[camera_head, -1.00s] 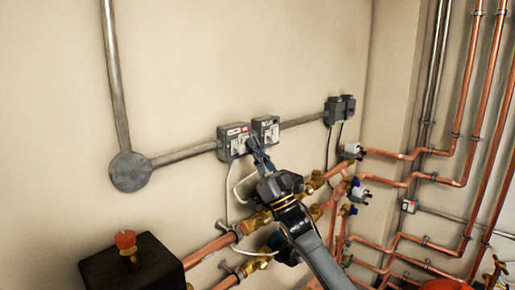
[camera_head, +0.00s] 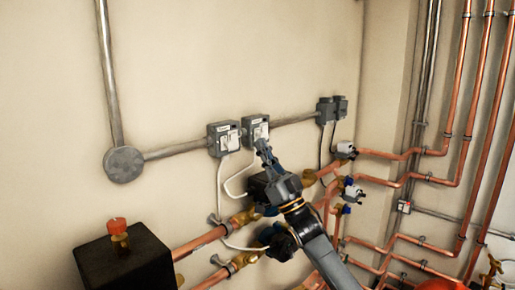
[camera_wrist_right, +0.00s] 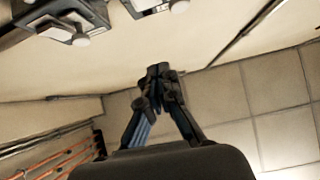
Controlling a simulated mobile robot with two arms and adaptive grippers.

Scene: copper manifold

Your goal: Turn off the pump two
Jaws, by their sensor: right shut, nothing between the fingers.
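Two grey switch boxes are fixed side by side to the wall, a left one (camera_head: 223,139) and a right one (camera_head: 255,128). Each has a light front plate. My right gripper (camera_head: 262,144) is just below the right box, its fingers shut and empty, pointing up toward it. In the right wrist view the closed fingertips (camera_wrist_right: 160,72) meet with nothing between them. The knobs of the switch boxes, the left one (camera_wrist_right: 80,39) and the right one (camera_wrist_right: 179,6), show at the top there, apart from the fingers. Which box belongs to pump two cannot be read. My left gripper is not in view.
Two dark boxes (camera_head: 331,110) sit further right along the conduit. Copper pipes with brass valves (camera_head: 240,218) run below, close to my right arm. A black box with a red knob (camera_head: 117,227) stands at lower left.

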